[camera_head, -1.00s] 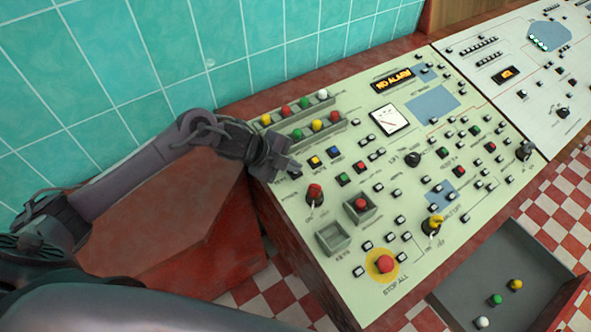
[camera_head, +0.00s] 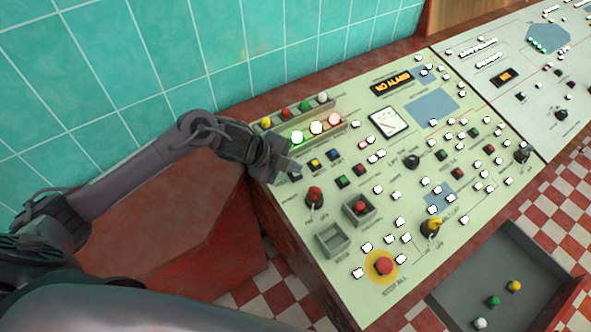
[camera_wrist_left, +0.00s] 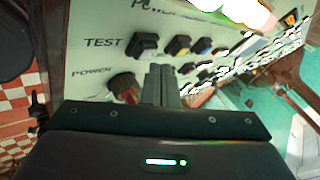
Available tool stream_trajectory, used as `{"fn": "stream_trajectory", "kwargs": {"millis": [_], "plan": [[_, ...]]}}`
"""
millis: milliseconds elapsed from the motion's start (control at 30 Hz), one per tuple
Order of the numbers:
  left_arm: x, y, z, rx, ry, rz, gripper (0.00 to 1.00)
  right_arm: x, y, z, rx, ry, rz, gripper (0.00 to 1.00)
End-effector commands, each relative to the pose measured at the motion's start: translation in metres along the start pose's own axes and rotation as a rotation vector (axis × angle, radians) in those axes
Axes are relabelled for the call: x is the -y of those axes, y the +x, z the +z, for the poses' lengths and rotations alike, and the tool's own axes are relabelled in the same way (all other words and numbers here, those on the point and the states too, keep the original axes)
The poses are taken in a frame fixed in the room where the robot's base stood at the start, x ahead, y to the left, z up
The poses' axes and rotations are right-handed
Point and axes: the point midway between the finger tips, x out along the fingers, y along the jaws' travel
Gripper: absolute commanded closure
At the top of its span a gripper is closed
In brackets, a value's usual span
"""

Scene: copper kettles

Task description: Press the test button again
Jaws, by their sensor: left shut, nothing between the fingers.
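The black test button (camera_wrist_left: 143,45) sits beside the printed word TEST in the left wrist view. In the head view it shows as a dark button (camera_head: 295,176) at the panel's left edge, left of a yellow button. My left gripper (camera_wrist_left: 161,80) is shut and empty, its fingertips just below the test button in the wrist view. In the head view my left gripper (camera_head: 291,166) is over the same spot. I cannot tell whether the tips touch the button. My right gripper is out of view.
A red power knob (camera_wrist_left: 125,87) is close by the fingers. Lit green (camera_head: 297,137), white (camera_head: 317,128) and red (camera_head: 334,119) lamps stand behind the gripper. The display (camera_head: 391,82) reads NO ALARM. A red stop button (camera_head: 383,265) is at the front, an open drawer (camera_head: 465,275) at lower right.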

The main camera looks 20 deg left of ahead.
Motion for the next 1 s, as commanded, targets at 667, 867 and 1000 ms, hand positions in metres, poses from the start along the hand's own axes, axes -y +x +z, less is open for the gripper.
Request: {"fn": "stream_trajectory", "kwargs": {"millis": [667, 867, 1000], "plan": [[0.015, -0.021, -0.014, -0.001, 0.001, 0.000, 1.00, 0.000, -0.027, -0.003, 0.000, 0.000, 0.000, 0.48], [0.025, -0.034, -0.024, -0.001, 0.000, 0.000, 1.00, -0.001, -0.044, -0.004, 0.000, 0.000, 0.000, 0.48], [0.027, -0.037, -0.027, -0.001, -0.001, 0.001, 1.00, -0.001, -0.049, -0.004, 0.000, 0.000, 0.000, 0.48]]}}
